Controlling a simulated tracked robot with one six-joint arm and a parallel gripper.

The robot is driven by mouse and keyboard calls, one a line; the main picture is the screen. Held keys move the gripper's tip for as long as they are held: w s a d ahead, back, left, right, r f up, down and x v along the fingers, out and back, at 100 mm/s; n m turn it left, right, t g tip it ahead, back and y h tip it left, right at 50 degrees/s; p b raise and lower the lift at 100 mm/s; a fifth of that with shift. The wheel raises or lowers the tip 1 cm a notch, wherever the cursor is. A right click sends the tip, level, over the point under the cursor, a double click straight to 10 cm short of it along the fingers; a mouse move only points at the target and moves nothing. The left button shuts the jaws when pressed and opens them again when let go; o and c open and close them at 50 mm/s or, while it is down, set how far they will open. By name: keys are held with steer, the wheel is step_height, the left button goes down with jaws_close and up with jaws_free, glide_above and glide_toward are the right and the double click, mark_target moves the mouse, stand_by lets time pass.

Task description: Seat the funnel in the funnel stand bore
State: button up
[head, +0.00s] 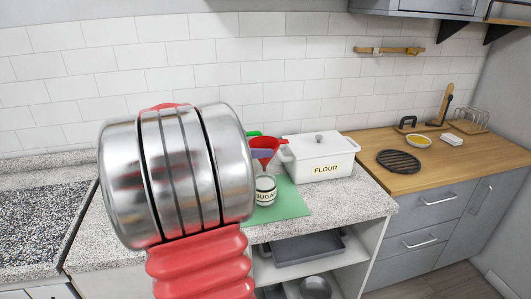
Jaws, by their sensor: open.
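A red, cone-shaped piece (275,154), which looks like a funnel, shows just right of my arm, above and behind the sugar jar. A small purple piece (262,154) overlaps it in front, and a green piece (254,134) shows behind it. I cannot tell whether these are joined or what carries them. I cannot make out a funnel stand or its bore; it may be hidden behind my arm. My large silver and red arm fills the left middle of the head view.
A striped sugar jar (265,190) stands on a green mat (291,204) on the speckled counter (345,210). A white flour bin (325,159) stands behind right. The wooden counter (366,144) at right holds a black round trivet (398,161) and a yellow-filled dish (418,141).

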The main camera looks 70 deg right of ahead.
mark_target(272, 146)
steer(key=shift+d, duration=0.1)
steer(key=shift+x, duration=2.6)
steer(key=shift+w+f, duration=0.1)
steer(key=shift+f, duration=0.05)
steer(key=shift+c, duration=0.6)
steer(key=c, duration=1)
step_height(272, 146, up, 10)
steer(key=shift+w, duration=0.1)
